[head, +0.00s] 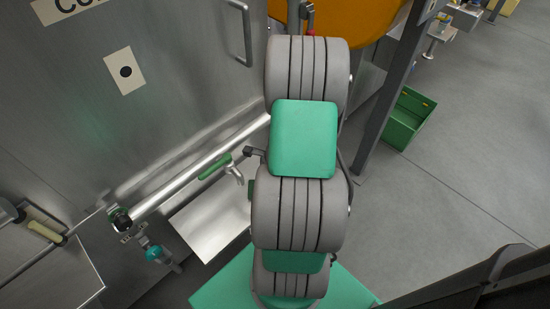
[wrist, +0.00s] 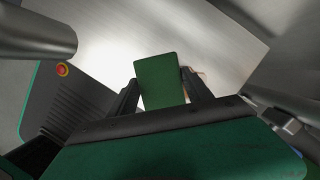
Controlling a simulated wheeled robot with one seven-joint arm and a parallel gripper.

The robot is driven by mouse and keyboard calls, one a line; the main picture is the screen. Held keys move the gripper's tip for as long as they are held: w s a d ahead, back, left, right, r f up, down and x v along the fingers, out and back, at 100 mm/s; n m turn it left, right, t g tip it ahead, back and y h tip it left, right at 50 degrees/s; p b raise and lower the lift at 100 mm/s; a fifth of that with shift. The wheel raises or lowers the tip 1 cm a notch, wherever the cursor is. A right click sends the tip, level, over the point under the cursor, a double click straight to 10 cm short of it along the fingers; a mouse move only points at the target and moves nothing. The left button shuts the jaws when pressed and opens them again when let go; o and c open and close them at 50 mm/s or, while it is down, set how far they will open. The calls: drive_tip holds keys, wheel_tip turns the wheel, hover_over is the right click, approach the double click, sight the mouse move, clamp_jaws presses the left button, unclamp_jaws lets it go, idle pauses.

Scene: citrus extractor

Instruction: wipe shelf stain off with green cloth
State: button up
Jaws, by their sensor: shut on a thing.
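My gripper (wrist: 160,88) is shut on the green cloth (wrist: 158,77), which shows as a flat dark green rectangle between the two black fingers in the wrist view. The cloth is over the bright metal shelf (wrist: 115,50); I cannot tell whether it touches the surface. A small brownish mark (wrist: 199,71), possibly the stain, shows just beside the right finger, partly hidden by it. In the head view the shelf (head: 215,220) is left of my arm, and my arm hides the gripper.
A metal pipe (head: 190,168) runs slantwise above the shelf in the head view. A slim green piece (head: 214,166) lies near it; I cannot tell what it is. A red button (wrist: 62,69) is at left in the wrist view. A green crate (head: 407,119) stands on open floor at right.

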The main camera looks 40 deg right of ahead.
drive_tip(key=shift+a, duration=0.5)
drive_tip(key=shift+a+r+p, duration=0.4)
drive_tip(key=shift+a+p, duration=0.15)
drive_tip(key=shift+p, duration=0.2)
wheel_tip(320, 180, up, 7)
drive_tip(key=p, duration=0.6)
drive_tip(key=shift+d+p, duration=0.1)
drive_tip(key=shift+p, duration=0.2)
drive_tip(key=shift+f, duration=0.1)
